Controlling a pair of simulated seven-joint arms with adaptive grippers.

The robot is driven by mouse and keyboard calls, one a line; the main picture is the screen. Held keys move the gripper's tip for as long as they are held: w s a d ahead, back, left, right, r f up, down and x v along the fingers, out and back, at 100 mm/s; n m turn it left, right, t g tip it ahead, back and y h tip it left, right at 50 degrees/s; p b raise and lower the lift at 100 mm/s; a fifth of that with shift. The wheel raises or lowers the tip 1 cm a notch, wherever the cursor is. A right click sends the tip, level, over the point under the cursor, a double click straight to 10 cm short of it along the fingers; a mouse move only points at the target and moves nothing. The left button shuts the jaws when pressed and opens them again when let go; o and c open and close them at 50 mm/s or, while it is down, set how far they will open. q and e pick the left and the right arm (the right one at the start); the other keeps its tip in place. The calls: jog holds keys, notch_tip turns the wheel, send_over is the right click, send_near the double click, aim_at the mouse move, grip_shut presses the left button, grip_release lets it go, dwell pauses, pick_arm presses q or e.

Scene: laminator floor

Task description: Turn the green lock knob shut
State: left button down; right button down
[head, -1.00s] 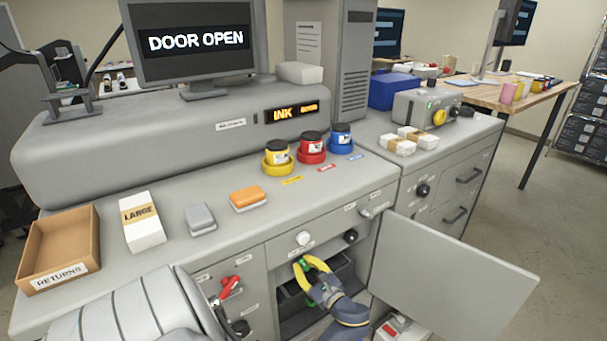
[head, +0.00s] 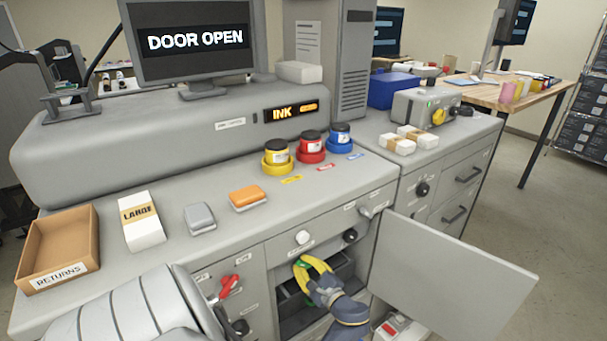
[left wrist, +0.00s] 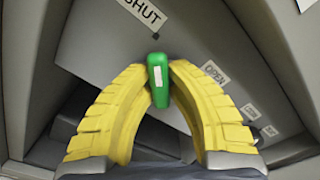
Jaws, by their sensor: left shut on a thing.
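The green lock knob (left wrist: 158,72) is a long grip with a small white mark. In the left wrist view it stands nearly upright, its upper end just below the SHUT label (left wrist: 141,12). The OPEN label (left wrist: 214,73) is to its right. My left gripper (head: 308,268) has its yellow fingers inside the open bay under the counter. In the left wrist view its two fingertips (left wrist: 160,80) are closed on the knob from both sides. In the head view the fingers hide most of the knob. My right gripper is not in view.
The grey cabinet door (head: 450,265) stands swung open to the right of the bay. A red handle (head: 230,286) is on the panel to the left. A screen (head: 195,40) reads DOOR OPEN. Ink jars and a returns tray (head: 90,250) stand on the counter above.

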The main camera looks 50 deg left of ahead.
pick_arm(q)
jog(key=c, duration=1.2)
grip_release()
